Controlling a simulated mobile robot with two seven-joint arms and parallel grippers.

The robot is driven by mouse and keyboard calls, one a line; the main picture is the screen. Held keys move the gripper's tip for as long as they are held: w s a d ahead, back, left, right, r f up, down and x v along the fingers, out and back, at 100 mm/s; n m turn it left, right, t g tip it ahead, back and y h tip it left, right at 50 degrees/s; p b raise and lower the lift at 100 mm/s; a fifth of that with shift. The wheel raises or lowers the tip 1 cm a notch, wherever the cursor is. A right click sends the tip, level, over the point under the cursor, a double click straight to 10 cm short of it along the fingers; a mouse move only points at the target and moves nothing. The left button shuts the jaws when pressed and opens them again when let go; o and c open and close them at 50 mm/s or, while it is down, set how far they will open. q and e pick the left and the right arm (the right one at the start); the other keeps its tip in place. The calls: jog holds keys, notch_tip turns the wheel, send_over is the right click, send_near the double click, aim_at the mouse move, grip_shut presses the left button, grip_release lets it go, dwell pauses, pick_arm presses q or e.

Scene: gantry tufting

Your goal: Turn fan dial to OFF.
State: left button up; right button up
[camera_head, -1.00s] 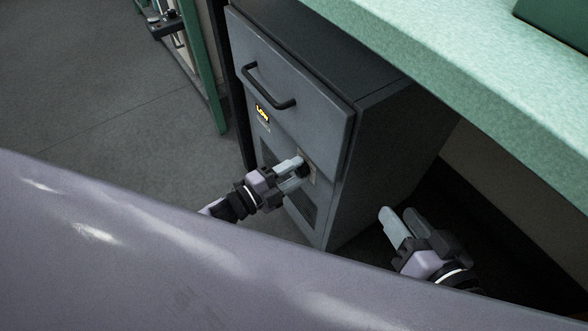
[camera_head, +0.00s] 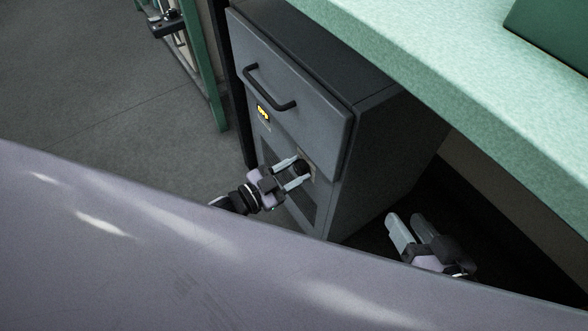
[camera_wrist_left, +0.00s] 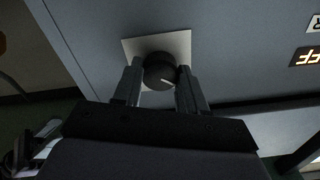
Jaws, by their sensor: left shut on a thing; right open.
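The fan dial (camera_head: 301,167) is a round black knob on a pale square plate, on the front of a grey cabinet (camera_head: 300,105). In the left wrist view the dial (camera_wrist_left: 159,72) shows a pale pointer line. My left gripper (camera_head: 297,172) is shut on the dial, with one finger on each side of it. My right gripper (camera_head: 406,219) is open and empty, right of the cabinet.
A black bar handle (camera_head: 269,90) stands out from the cabinet front above the dial. A green worktop (camera_head: 450,85) overhangs the cabinet at the right. A green-framed rack (camera_head: 203,80) stands at the back left. Grey floor (camera_head: 80,80) is clear left of the cabinet.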

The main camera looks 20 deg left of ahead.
pick_arm(q)
jog(key=shift+a+f+n, duration=0.1)
jog(key=shift+n, duration=0.5)
pick_arm(e)
jog(key=shift+s, duration=0.1)
pick_arm(q)
jog(key=o, duration=1.1)
jog(key=shift+c, duration=0.2)
jog(key=shift+s+a, duration=0.1)
jog(key=shift+s, duration=0.1)
jog(key=p+v, duration=0.2)
jog(key=v, duration=0.4)
jog(key=shift+s+a, duration=0.25)
jog(key=shift+s, duration=0.05)
pick_arm(e)
jog(key=shift+s+d+r+h, duration=0.1)
jog(key=shift+s+d+h, duration=0.2)
jog(key=shift+d+h, duration=0.35)
jog(key=shift+d, duration=0.2)
